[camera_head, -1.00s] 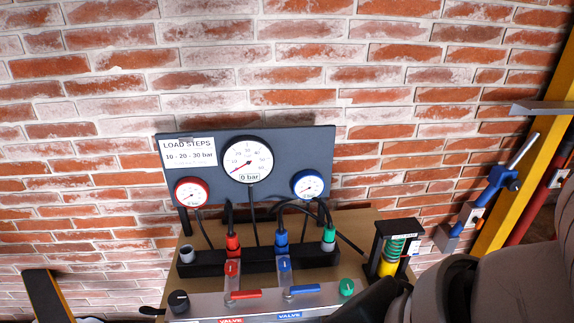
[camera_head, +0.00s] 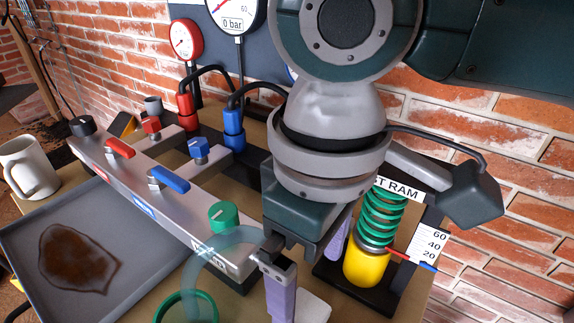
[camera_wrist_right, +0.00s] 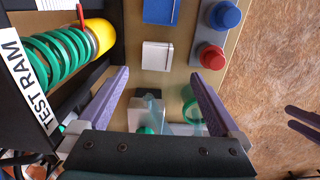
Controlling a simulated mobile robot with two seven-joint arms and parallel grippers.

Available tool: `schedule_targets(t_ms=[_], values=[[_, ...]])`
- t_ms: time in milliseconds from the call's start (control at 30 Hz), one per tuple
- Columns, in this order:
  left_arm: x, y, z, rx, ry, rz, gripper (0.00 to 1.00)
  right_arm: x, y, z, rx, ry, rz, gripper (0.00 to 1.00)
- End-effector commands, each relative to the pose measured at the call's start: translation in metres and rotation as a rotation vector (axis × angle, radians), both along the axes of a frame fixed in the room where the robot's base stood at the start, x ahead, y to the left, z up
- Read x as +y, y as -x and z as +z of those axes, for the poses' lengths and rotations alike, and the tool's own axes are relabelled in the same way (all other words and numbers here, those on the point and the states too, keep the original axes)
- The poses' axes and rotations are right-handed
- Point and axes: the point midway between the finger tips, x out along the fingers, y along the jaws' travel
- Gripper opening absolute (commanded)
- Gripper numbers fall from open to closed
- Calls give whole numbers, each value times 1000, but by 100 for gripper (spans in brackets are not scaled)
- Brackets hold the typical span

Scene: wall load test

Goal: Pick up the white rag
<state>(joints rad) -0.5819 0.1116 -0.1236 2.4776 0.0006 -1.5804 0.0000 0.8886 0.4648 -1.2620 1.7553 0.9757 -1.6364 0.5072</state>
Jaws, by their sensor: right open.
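In the right wrist view a flat white square (camera_wrist_right: 157,55), which looks like the folded white rag, lies on the tan bench top. My right gripper (camera_wrist_right: 158,77) is open and empty, its two purple fingers pointing towards the white square, one on each side of it in the picture. In the head view the right gripper (camera_head: 312,268) hangs over the bench, beside the test ram. A white patch (camera_head: 315,308) shows near its finger; I cannot tell if it is the rag. Dark prongs (camera_wrist_right: 302,121) at the wrist view's right edge look like my left gripper.
A blue square (camera_wrist_right: 161,10) lies beyond the white one, with blue (camera_wrist_right: 223,15) and red (camera_wrist_right: 209,57) round parts to the right. The test ram (camera_head: 380,220) stands close by. A valve block (camera_head: 150,195), grey tray (camera_head: 25,235) and mug (camera_head: 28,167) are left.

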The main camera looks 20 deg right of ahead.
Motion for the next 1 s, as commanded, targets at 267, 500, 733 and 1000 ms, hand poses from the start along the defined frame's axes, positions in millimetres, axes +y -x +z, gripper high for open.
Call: schedule_targets(t_ms=[267, 500, 733, 1000], values=[[4, -2, -13, -8, -11, 0, 50, -2, -1, -40, 4, 7, -4, 100], [5, -2, -22, -9, -17, -4, 50, -4, -3, -64, 2, 7, -5, 100], [5, -2, -34, -9, -16, -4, 50, -5, -6, -97, 2, 5, -3, 100], [3, -2, -34, -8, -9, -1, 50, -5, -6, -101, 1, 5, -3, 100]])
